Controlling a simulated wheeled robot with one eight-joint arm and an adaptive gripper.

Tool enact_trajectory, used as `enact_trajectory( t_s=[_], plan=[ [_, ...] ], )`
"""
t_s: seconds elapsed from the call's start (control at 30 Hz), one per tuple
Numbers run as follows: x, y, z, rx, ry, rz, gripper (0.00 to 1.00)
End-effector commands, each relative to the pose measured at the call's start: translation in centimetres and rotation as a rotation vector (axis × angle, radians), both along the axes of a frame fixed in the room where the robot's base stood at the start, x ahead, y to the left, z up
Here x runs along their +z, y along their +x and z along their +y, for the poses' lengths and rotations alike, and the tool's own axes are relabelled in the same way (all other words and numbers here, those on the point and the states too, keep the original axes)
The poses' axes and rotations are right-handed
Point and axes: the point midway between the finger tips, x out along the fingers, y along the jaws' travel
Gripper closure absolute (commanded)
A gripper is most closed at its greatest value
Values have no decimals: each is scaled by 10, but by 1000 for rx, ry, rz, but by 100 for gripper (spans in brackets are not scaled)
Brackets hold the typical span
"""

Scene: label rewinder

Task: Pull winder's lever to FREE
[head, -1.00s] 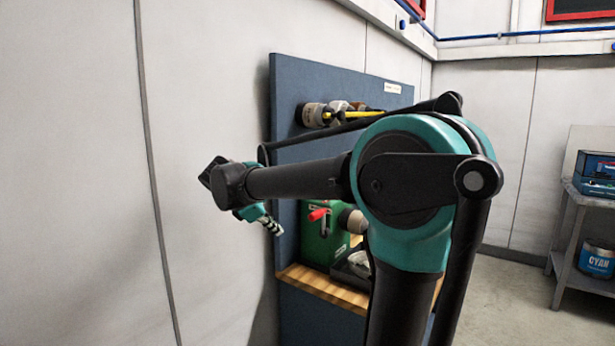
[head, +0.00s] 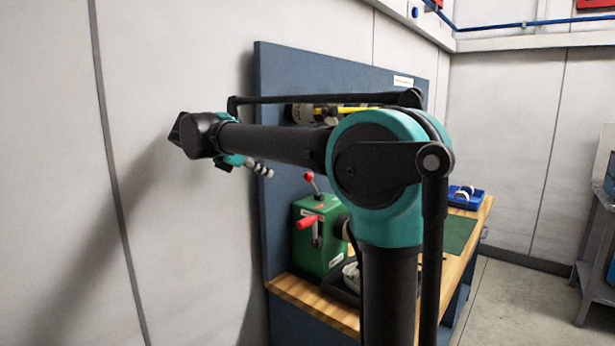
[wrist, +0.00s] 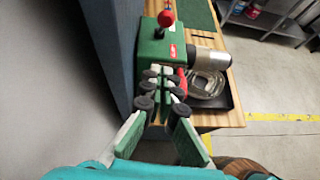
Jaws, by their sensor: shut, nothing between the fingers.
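The winder is a green box (head: 327,255) on the wooden bench. A lever with a red knob (head: 308,177) stands up from its top. A red-handled lever (head: 307,222) sits at a slot on its front face. The wrist view shows the green winder (wrist: 150,55) with the red knob (wrist: 166,18) above it, and part of the red front handle (wrist: 182,82) beside my fingers. My gripper (head: 264,170) is shut and empty, up and to the left of the winder in the head view. In the wrist view my fingertips (wrist: 162,84) cover part of the winder's front. No FREE marking is readable.
A blue panel (head: 275,120) stands behind the bench (head: 310,302). A dark tray (wrist: 230,98) with a roll lies right of the winder. A blue bin (head: 466,196) and green mat (head: 460,235) are farther along. A grey rack (head: 597,240) stands at the right.

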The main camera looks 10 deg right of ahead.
Motion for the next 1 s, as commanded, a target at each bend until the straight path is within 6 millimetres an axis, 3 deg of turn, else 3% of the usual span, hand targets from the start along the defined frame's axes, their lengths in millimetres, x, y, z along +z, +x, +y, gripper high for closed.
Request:
enact_trajectory(
  t_s=[0.53, 1.0],
  plan=[
    [-4, 4, -7, -2, -1, 0, 100],
    [-48, 44, -68, -3, -1, 0, 100]
  ],
)
